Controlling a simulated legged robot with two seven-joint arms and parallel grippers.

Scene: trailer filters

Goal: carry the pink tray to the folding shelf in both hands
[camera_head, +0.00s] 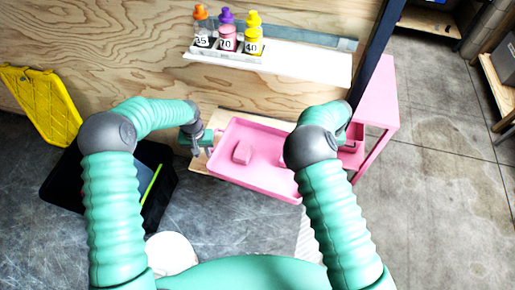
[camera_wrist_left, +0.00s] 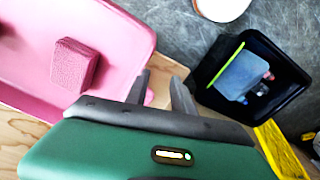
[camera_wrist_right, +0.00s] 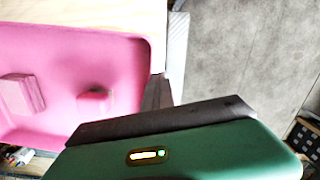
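The pink tray (camera_head: 225,170) lies level on a light wooden board, with a pink block (camera_head: 242,152) in it. A second pink piece (camera_wrist_right: 95,98) shows inside it in the right wrist view. My left gripper (camera_head: 201,147) is at the tray's left end. In the left wrist view its two fingers (camera_wrist_left: 162,92) stand apart, with a small pink part of the tray end near them. My right gripper (camera_wrist_right: 158,92) is at the tray's right end. Its fingers look close together at the rim; whether they grip it is unclear. My right arm hides it in the head view.
A pink folding shelf (camera_head: 378,95) stands right of the tray, beside a dark post. A white rack (camera_head: 225,55) holds bottles with orange, purple and yellow tops. A black bin (camera_head: 160,195) and yellow crate (camera_head: 42,100) stand left. The floor at right is open.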

